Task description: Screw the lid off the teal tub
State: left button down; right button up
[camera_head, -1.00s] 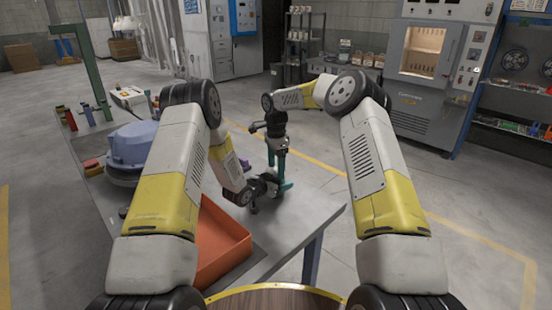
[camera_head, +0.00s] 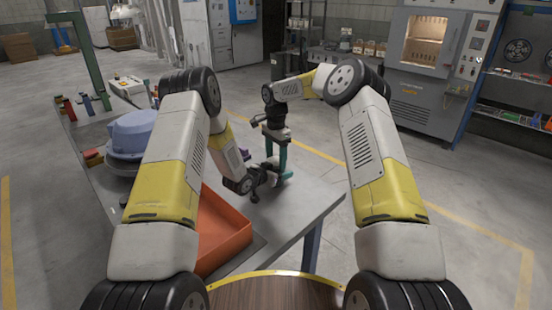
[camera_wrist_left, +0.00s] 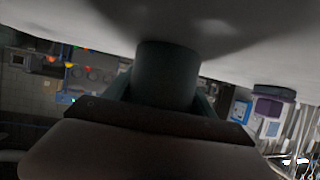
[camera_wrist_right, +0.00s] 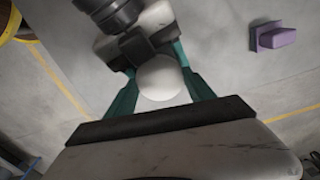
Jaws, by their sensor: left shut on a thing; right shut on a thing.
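The teal tub (camera_wrist_left: 165,78) shows as a dark teal cylinder in the left wrist view, standing on the grey table. My left gripper (camera_head: 275,178) is shut on its side, low over the table. A round white lid (camera_wrist_right: 160,78) shows from above in the right wrist view, between the teal fingers of my right gripper (camera_head: 276,165). The right gripper points down over the tub and is shut on the lid. In the head view the grippers mostly hide tub and lid, so I cannot tell whether the lid sits loose or tight.
An orange tray (camera_head: 222,238) lies at the table's front, beside my left forearm. A blue domed housing (camera_head: 130,133) stands further left. A purple block (camera_wrist_right: 278,37) stands on the table near the grippers. The grey table's (camera_head: 310,205) right corner is clear.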

jog(key=n, duration=0.6)
jog(key=shift+n, duration=0.3)
jog(key=n, duration=0.4)
jog(key=o, duration=1.6)
jog(key=shift+c, duration=0.2)
jog(key=shift+a+r, duration=0.1)
jog(key=shift+r, duration=0.05)
